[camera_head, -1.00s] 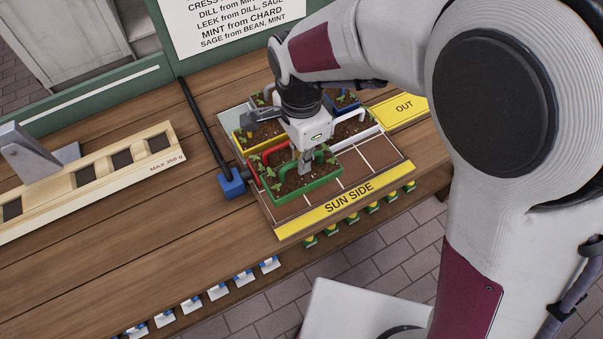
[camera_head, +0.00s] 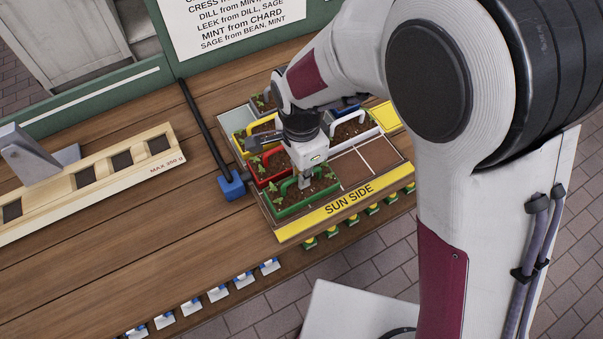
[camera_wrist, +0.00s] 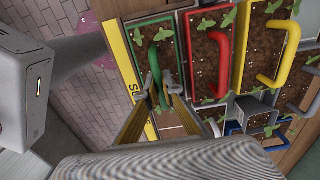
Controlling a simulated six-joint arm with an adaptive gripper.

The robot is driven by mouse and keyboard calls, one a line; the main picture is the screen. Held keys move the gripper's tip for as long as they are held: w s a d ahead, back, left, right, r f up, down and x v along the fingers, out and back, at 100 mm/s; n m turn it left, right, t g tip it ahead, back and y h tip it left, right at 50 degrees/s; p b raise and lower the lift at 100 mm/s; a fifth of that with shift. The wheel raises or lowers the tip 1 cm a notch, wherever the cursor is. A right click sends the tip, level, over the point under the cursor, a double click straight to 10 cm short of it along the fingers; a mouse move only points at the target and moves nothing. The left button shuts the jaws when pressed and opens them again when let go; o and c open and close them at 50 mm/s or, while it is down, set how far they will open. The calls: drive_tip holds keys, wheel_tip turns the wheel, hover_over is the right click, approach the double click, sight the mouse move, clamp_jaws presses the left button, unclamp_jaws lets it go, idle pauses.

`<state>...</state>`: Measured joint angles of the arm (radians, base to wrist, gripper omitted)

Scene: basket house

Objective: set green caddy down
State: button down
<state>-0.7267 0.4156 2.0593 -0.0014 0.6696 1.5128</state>
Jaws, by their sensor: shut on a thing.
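The green caddy (camera_head: 308,201), with soil and seedlings, is upright at the front left cell of the planter tray (camera_head: 381,153), beside the SUN SIDE strip (camera_head: 348,198). I cannot tell whether its base rests on the tray or hangs just above it. My gripper (camera_head: 303,183) points down over the caddy and is shut on its arched handle. In the wrist view the green caddy (camera_wrist: 133,48) is past the fingertips (camera_wrist: 165,88), with the handle running between them. The gripper hides part of the soil.
The red caddy (camera_head: 264,181) stands close behind the green one. A yellow caddy (camera_head: 254,130), a white caddy (camera_head: 369,135) and a blue one (camera_head: 347,107) stand farther back. Bare cells lie to the right. A black bar with a blue block (camera_head: 232,186) is left of the tray.

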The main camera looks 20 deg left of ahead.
drive_tip(key=shift+f, duration=0.3)
drive_tip(key=c, duration=2.2)
unclamp_jaws()
drive_tip(key=shift+r, duration=0.1)
drive_tip(key=shift+r, duration=3.8)
